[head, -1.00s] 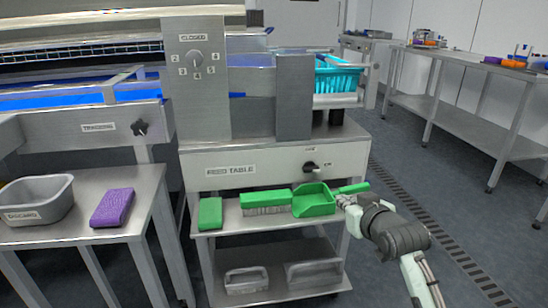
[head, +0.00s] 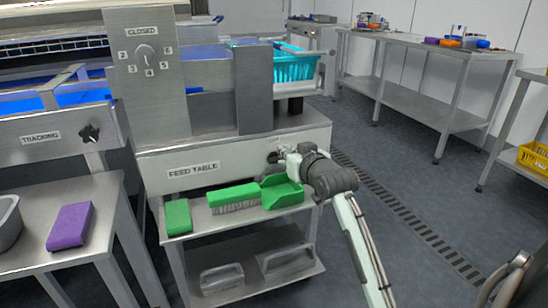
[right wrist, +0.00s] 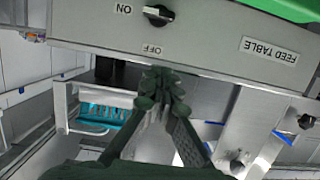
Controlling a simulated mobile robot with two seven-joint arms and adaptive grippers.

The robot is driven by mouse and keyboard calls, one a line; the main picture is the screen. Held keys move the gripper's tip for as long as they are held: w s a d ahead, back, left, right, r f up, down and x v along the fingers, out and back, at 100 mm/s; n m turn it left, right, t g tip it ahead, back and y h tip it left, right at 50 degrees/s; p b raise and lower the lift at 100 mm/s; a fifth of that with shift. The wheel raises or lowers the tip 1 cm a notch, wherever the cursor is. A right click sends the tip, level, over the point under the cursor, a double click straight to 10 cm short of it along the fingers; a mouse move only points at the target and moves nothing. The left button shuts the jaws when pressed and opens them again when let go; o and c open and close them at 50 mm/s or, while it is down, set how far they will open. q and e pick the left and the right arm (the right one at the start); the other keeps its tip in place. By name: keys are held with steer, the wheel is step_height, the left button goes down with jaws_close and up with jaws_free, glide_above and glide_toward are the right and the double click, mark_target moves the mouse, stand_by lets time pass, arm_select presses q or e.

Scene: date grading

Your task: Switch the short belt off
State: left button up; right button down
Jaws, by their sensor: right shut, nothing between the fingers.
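The feed table's rotary switch (right wrist: 158,14) is a black knob on the grey front panel (right wrist: 215,35). In the right wrist view, which is upside down, its handle lies sideways towards the ON label (right wrist: 124,9); the OFF label (right wrist: 152,49) is at right angles to it. My right gripper (right wrist: 160,85) is shut and empty, its fingertips near the panel beside the OFF label, apart from the knob in that picture. In the head view my right gripper (head: 281,156) is at the right end of the panel and largely covers the switch area. My left gripper is not in view.
Below the panel, a shelf (head: 235,222) holds a green dustpan (head: 280,193), a green brush (head: 233,196) and a green block (head: 178,215). A teal crate (head: 296,67) stands above at the back. Another numbered dial (head: 145,54) is on the upright. Floor to the right is open.

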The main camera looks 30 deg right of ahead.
glide_above(276, 160)
steer(key=s+a, duration=0.2)
steer(key=shift+w+d+f, duration=0.1)
steer(key=shift+d+f, duration=0.15)
steer(key=shift+f, duration=0.6)
steer(key=f, duration=0.2)
steer(key=shift+w+f, duration=0.3)
steer(key=shift+w, duration=0.05)
steer(key=shift+d+f, duration=0.1)
steer(key=shift+f, duration=0.7)
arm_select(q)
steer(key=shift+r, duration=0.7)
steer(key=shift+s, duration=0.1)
